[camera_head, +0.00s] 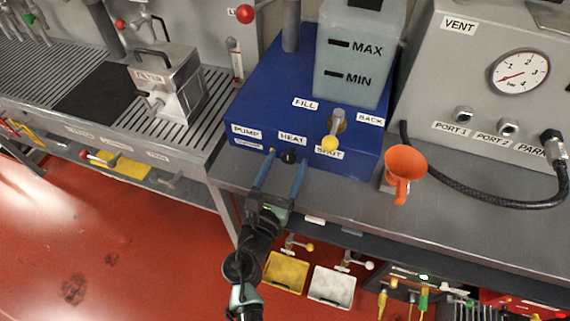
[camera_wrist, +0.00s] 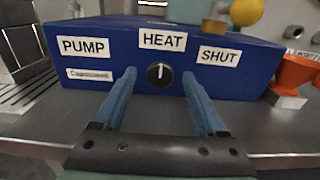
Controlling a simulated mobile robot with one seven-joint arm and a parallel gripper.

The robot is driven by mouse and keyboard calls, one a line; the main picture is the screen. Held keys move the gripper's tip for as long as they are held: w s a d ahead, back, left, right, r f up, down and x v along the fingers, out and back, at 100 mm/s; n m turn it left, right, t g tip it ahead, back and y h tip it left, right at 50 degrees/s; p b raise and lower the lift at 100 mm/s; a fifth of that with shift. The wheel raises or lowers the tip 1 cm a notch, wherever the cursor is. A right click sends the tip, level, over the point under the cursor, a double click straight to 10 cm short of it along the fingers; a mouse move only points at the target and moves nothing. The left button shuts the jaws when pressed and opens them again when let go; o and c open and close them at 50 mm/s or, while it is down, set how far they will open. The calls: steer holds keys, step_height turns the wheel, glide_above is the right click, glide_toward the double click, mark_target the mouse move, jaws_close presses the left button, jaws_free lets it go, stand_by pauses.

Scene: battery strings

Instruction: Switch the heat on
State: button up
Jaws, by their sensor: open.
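The black round heat knob (camera_wrist: 159,75) sits on the front face of the blue unit (camera_wrist: 262,70), below the HEAT label (camera_wrist: 162,39). Its white mark points straight up in the wrist view. The knob also shows in the head view (camera_head: 289,157). My gripper (camera_wrist: 160,78) is open, with its two blue fingers on either side of the knob. The fingertips look close to the front face. I cannot tell whether either finger touches the knob.
PUMP (camera_wrist: 83,46) and SHUT (camera_wrist: 219,55) labels flank the HEAT label. A yellow-ended lever (camera_head: 331,139) stands on the unit's top at the right. An orange cup (camera_head: 404,165) is right of the unit. A grey panel with a gauge (camera_head: 519,72) stands farther right.

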jaws_close()
steer(key=shift+f+m+b, duration=0.1)
steer(key=shift+m+b, duration=0.25)
steer(key=shift+m, duration=0.05)
steer(key=shift+m+b, duration=0.7)
steer(key=shift+m, duration=0.3)
steer(key=m+b, duration=0.2)
steer(key=m, duration=0.1)
steer(key=shift+f+m, duration=0.1)
steer(key=shift+m, duration=0.2)
steer(key=m+b, duration=0.3)
steer(key=m, duration=0.2)
steer(key=shift+b, duration=0.3)
steer(key=shift+m, duration=0.4)
